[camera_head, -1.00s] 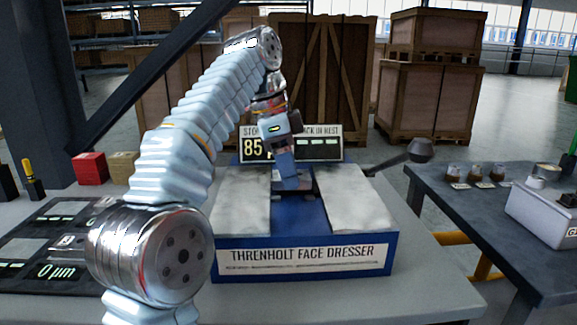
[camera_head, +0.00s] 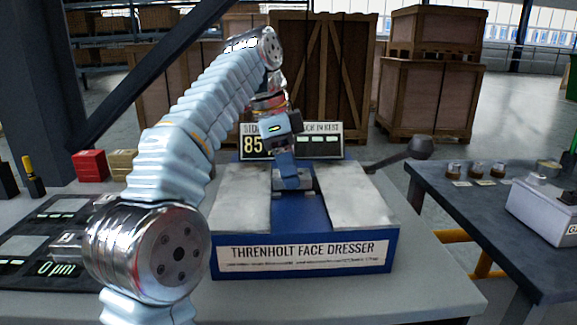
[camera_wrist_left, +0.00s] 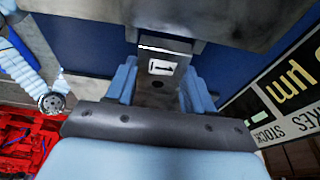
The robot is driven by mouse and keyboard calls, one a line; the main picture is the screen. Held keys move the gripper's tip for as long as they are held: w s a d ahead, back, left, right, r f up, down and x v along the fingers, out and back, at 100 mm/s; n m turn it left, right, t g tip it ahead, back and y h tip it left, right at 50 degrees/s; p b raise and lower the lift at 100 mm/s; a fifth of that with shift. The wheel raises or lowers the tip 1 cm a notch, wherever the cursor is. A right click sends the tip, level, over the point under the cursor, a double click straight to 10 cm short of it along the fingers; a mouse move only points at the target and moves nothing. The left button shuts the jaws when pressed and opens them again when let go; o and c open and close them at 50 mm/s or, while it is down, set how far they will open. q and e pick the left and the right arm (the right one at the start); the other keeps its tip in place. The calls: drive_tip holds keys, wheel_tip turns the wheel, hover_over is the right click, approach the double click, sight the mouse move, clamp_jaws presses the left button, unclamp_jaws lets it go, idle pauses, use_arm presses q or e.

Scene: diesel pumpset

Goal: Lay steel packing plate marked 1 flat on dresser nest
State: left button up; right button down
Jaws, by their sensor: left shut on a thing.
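The face dresser (camera_head: 304,270) is a blue machine with two grey slabs (camera_head: 241,197) and a blue channel between them. My left gripper (camera_head: 291,181) points down over the back of that channel. In the left wrist view, the left gripper (camera_wrist_left: 160,85) is shut on a small steel plate (camera_wrist_left: 158,88) with a white label that appears to read 1. The plate sits between the blue fingers, beside a grey metal edge. The nest under the gripper is mostly hidden, and I cannot tell if the plate touches it. My right gripper is not in view.
A display board (camera_head: 318,147) stands behind the dresser, partly covered by my arm. A dark lever with a knob (camera_head: 420,148) sticks out to the right. A black gauge panel (camera_head: 30,245) lies at left near a red block (camera_head: 90,165). A second table (camera_head: 500,215) stands at right.

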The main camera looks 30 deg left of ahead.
use_arm(q)
drive_tip(key=shift+f, duration=0.4)
drive_tip(key=o, duration=1.5)
drive_tip(key=shift+f, duration=0.1)
